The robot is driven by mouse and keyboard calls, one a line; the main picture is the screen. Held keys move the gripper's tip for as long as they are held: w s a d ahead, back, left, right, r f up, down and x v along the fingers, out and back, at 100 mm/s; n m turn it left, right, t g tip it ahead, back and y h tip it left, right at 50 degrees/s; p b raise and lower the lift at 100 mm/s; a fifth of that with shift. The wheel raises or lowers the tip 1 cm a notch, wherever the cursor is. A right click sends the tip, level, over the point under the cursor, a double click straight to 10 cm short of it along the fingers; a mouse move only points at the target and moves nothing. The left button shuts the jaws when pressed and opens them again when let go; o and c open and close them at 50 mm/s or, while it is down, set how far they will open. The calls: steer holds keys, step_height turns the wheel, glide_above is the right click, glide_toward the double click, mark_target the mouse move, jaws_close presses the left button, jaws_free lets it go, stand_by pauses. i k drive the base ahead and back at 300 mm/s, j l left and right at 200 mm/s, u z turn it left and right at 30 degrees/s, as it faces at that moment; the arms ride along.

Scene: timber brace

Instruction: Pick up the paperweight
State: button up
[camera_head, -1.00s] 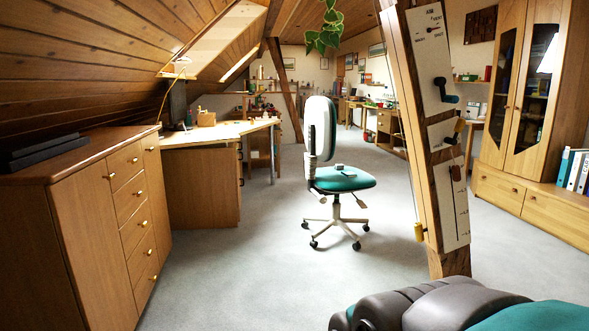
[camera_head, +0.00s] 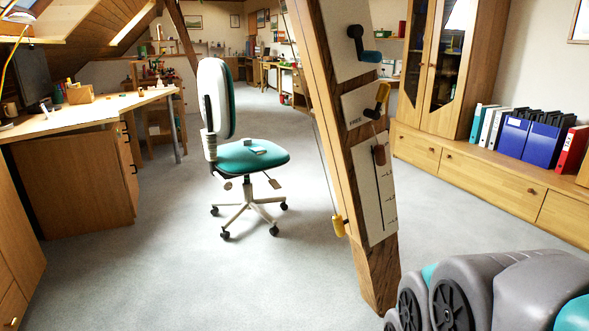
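I cannot make out a clear paperweight. A small grey item (camera_head: 257,148) lies on the teal seat of the swivel chair (camera_head: 245,158), and it is too small to tell what it is. Several small items also stand on the desk (camera_head: 75,120) at the left, among them a wooden box (camera_head: 80,94). My gripper is not in view. Only grey and teal parts of my own body show at the lower right.
A slanted timber brace (camera_head: 375,270) with panels, a crank and a yellow weight (camera_head: 338,227) stands right of the chair. A cabinet (camera_head: 440,75) and binders (camera_head: 530,135) line the right wall. Grey floor (camera_head: 190,280) is clear in front of the chair.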

mark_target(245, 142)
steer(key=i+l+z, duration=0.55)
steer(key=z, duration=0.25)
steer(key=i+l+z, duration=0.1)
steer(key=i+z, duration=0.7)
steer(key=i+j+z, duration=0.1)
steer(key=i+z, duration=0.3)
steer(key=i+u, duration=0.25)
steer(key=i, duration=0.3)
steer(key=i+l+u, duration=0.3)
steer(key=i, duration=0.25)
steer(key=i+l+u, duration=0.25)
steer(key=i, duration=0.3)
steer(key=i+j+u, duration=0.35)
steer(key=u, duration=0.15)
steer(key=i+j+u, duration=0.15)
steer(key=i+u, duration=0.85)
steer(key=i+l+u, duration=0.15)
steer(key=i+u, duration=0.35)
steer(key=i+j+u, duration=0.1)
steer(key=i+u, duration=0.8)
steer(key=i+l+u, duration=0.1)
steer(key=i+u, duration=0.2)
steer(key=u, duration=0.15)
steer(key=i+l+u, duration=0.3)
steer(key=u, duration=0.15)
steer(key=i+l+u, duration=1.1)
steer(key=l, duration=0.3)
